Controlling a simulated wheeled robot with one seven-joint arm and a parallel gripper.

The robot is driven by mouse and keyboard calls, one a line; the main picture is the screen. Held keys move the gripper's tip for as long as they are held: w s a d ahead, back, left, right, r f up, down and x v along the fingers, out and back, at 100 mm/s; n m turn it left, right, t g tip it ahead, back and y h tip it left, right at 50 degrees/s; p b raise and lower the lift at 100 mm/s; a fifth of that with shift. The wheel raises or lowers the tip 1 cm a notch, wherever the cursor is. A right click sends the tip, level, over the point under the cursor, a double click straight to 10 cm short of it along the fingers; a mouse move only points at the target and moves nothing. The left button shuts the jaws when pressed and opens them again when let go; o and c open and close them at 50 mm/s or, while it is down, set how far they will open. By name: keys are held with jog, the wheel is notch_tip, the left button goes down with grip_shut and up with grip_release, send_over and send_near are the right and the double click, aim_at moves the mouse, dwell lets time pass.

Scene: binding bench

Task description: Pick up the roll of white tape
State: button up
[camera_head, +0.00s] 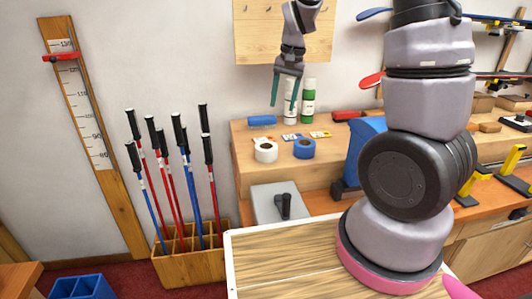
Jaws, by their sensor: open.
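The roll of white tape (266,151) lies on the raised wooden shelf of the bench, near its left end. A roll of blue tape (304,148) lies just to its right, apart from it. My gripper (284,106) hangs above and behind the white roll in the picture, slightly to its right. Its two teal fingers point down, apart and with nothing between them. The white roll is in full view.
White and green bottles (308,101) stand behind the gripper. A blue brush (262,121) and small cards (320,134) lie near the rolls. A blue machine (364,150) stands to the right. A wooden rack (188,266) holds several poles at left.

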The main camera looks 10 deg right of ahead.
jog(key=g+h, duration=0.1)
send_near(275, 147)
jog(key=f, duration=0.5)
jog(key=shift+s+f, duration=0.1)
jog(key=shift+s, duration=0.1)
jog(key=shift+w+a+f, duration=0.1)
jog(key=shift+w+f, duration=0.05)
jog(key=shift+f, duration=1.35)
jog(key=shift+w+a+f, duration=0.1)
jog(key=shift+w+f, duration=0.05)
jog(key=shift+f, duration=1.4)
grip_shut()
